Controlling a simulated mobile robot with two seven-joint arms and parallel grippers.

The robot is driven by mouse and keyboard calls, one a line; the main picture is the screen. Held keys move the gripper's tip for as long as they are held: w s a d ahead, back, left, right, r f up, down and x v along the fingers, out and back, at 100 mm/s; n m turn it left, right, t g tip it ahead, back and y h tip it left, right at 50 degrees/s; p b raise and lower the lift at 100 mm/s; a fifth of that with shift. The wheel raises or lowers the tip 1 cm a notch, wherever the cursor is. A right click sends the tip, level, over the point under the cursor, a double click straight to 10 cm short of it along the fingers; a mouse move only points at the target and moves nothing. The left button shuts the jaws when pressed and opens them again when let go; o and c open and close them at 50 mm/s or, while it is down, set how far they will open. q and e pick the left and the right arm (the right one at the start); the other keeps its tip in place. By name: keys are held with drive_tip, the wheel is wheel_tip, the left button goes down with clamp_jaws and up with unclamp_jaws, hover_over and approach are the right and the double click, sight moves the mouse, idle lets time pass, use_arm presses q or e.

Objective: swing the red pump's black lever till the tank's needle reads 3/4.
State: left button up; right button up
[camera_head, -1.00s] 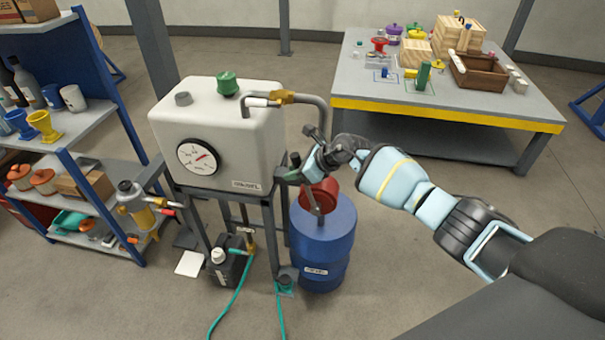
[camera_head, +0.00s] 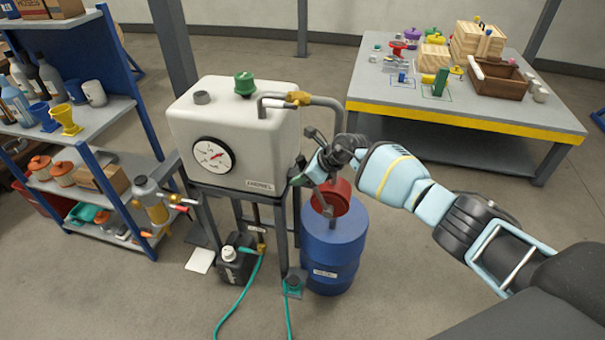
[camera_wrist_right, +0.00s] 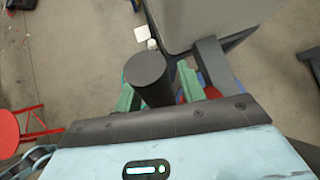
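The white tank (camera_head: 235,130) has a round gauge (camera_head: 213,155) on its front. Its red needle appears to point to the upper right; the marks are too small to read. The red pump (camera_head: 334,195) sits on a blue drum (camera_head: 333,245). My right gripper (camera_head: 316,168) is at the pump's lever, just above the pump and beside the tank's right side. In the right wrist view, a thick black lever grip (camera_wrist_right: 150,78) stands between the green fingers (camera_wrist_right: 158,95), which appear closed around it. Part of the lever is hidden by the gripper. My left gripper is not in view.
A shelf (camera_head: 95,160) with bottles, cups and boxes stands at the left. A table (camera_head: 455,115) with crates stands behind at the right. A black canister (camera_head: 235,262) and green hoses (camera_head: 243,297) lie on the floor by the tank's stand.

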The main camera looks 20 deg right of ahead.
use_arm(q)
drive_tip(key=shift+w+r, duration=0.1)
use_arm(e)
drive_tip(key=shift+o, duration=0.4)
drive_tip(key=shift+d, duration=0.1)
drive_tip(key=shift+s+d+r, duration=0.1)
drive_tip(key=shift+s+r, duration=0.05)
drive_tip(key=shift+r, duration=0.15)
drive_tip(key=p+v, duration=0.1)
drive_tip(key=v, duration=0.5)
drive_tip(key=shift+p, duration=0.4)
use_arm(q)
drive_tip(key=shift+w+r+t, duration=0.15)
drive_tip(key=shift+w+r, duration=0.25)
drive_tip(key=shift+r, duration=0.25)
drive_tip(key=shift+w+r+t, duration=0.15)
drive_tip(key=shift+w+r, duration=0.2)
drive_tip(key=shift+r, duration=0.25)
use_arm(e)
drive_tip(key=shift+s+d+r, duration=0.2)
drive_tip(key=shift+s+r, duration=0.1)
drive_tip(key=shift+s, duration=0.05)
